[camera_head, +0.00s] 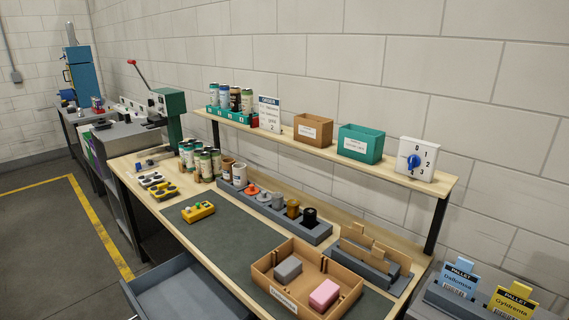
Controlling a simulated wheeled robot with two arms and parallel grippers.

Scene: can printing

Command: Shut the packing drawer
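A grey drawer (188,292) under the front edge of the wooden workbench (340,230) is pulled out, at the bottom of the head view. Its inside floor looks bare in the part I see. Its near part is cut off by the bottom edge of the picture. A small piece of what may be its handle shows at the lower left. Neither of my grippers is in view.
A brown box (262,265) with a grey and a pink block stands on the bench's green mat (232,235). Several cans (200,160) and a yellow control box (198,211) stand further left. A shelf (380,167) runs behind. Floor left of the bench is clear.

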